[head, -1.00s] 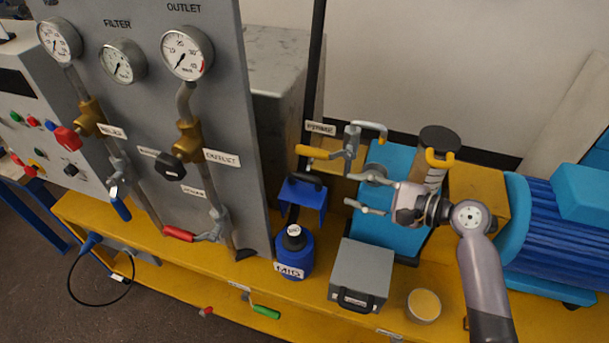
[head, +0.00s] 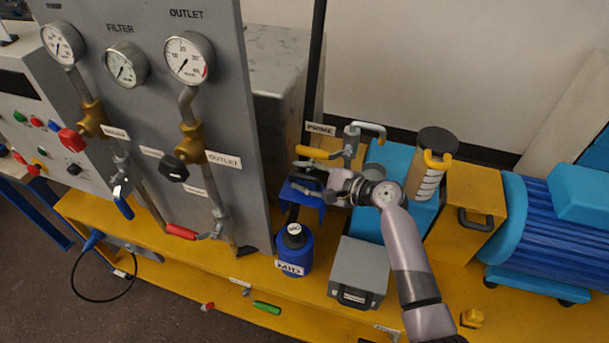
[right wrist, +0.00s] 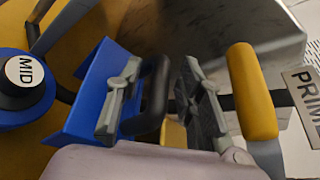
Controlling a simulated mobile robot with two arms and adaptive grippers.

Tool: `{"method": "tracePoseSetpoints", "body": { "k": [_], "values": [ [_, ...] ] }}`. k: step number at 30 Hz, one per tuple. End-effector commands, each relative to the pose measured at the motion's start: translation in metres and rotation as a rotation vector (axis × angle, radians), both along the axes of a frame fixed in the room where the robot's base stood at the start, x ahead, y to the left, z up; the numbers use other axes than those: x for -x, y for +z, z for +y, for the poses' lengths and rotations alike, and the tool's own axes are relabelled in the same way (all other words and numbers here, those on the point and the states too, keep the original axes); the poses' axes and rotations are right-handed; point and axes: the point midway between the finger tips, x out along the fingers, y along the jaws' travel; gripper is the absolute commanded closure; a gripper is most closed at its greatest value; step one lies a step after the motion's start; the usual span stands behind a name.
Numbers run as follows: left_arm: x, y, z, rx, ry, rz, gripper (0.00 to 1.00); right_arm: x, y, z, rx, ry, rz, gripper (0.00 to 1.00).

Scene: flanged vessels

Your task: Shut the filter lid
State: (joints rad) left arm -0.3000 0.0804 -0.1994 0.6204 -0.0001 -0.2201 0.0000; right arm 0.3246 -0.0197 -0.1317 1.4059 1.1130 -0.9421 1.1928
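A blue bent plate (head: 313,202) with a black loop handle (right wrist: 155,92) stands behind the small blue vessel marked MID (head: 293,252); it looks like a lid, but no filter label shows on it. The plate also shows in the right wrist view (right wrist: 85,110). My right gripper (head: 308,181) is at this handle. In the right wrist view its two grey fingers are apart, one on each side of the handle, with a gap on the right side. The gripper partly hides the plate in the head view. My left gripper is not in view.
A yellow lever (head: 318,153) by the PRIME sign (head: 320,129) is close to my right fingers. A grey box (head: 360,262) with a handle stands below my forearm. The gauge panel (head: 225,130) rises on the left, and a blue motor (head: 555,225) lies on the right.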

Motion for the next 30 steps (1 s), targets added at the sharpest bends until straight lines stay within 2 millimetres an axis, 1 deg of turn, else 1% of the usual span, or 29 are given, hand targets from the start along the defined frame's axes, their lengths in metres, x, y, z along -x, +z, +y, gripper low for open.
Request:
{"method": "tracePoseSetpoints", "body": {
  "k": [4, 20, 30],
  "values": [
    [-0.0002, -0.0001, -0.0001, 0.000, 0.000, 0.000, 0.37, 0.0001, 0.0000, -0.0001, 0.000, 0.000, 0.000, 0.65],
    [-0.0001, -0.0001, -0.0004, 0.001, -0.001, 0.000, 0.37, 0.0003, -0.0002, -0.0005, 0.000, 0.000, 0.000, 1.00],
    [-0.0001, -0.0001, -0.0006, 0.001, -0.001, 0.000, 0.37, 0.0003, -0.0004, -0.0005, 0.001, 0.000, 0.001, 1.00]
  ]
}}
